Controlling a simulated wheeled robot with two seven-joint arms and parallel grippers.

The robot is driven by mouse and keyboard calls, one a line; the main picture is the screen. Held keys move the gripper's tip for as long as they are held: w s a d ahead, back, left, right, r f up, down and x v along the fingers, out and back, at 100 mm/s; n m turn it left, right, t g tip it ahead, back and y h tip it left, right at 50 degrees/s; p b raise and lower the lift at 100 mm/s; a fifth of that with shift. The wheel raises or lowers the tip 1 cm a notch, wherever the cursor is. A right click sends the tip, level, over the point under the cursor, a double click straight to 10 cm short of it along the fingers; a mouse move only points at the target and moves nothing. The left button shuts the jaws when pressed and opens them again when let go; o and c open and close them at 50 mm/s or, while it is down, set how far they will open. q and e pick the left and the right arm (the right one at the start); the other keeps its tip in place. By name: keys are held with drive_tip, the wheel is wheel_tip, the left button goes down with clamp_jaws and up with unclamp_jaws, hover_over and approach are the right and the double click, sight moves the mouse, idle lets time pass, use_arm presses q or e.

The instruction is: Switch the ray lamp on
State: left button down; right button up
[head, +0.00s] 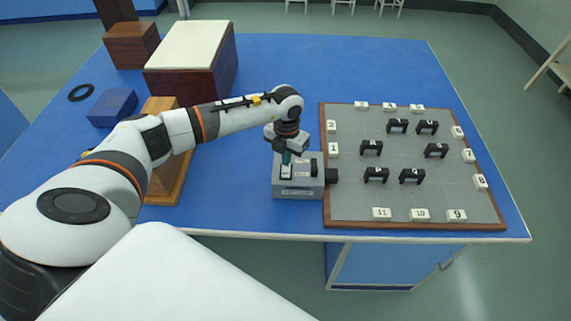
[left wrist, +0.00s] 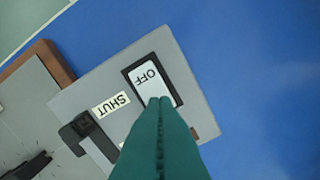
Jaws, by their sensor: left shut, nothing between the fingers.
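The ray lamp (head: 298,190) is a grey box on the blue table, with a black nozzle at its right side facing the board. In the left wrist view, the lamp (left wrist: 95,83) has a white rocker switch (left wrist: 147,76) in a black frame, marked OFF at the end that shows. A label SHUT (left wrist: 111,104) sits beside a black lever (left wrist: 83,130). My left gripper (head: 287,157) is over the lamp, its green fingers shut and empty. The fingertips (left wrist: 160,100) are at the rocker's other end and hide it; I cannot tell whether they touch. My right gripper is not in view.
A wood-framed grey board (head: 400,160) with numbered white blocks and several black holders stands right of the lamp. A cream-topped box (head: 190,50), a brown box (head: 131,45), a blue box (head: 113,107) and a black ring (head: 81,92) are at the left. The table's back right is clear.

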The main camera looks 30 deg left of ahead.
use_arm(q)
drive_tip(key=shift+f+b, duration=0.4)
drive_tip(key=shift+f, duration=0.2)
drive_tip(key=shift+r, duration=0.1)
drive_tip(key=shift+r+p, duration=2.4)
drive_tip(key=shift+r, duration=1.1)
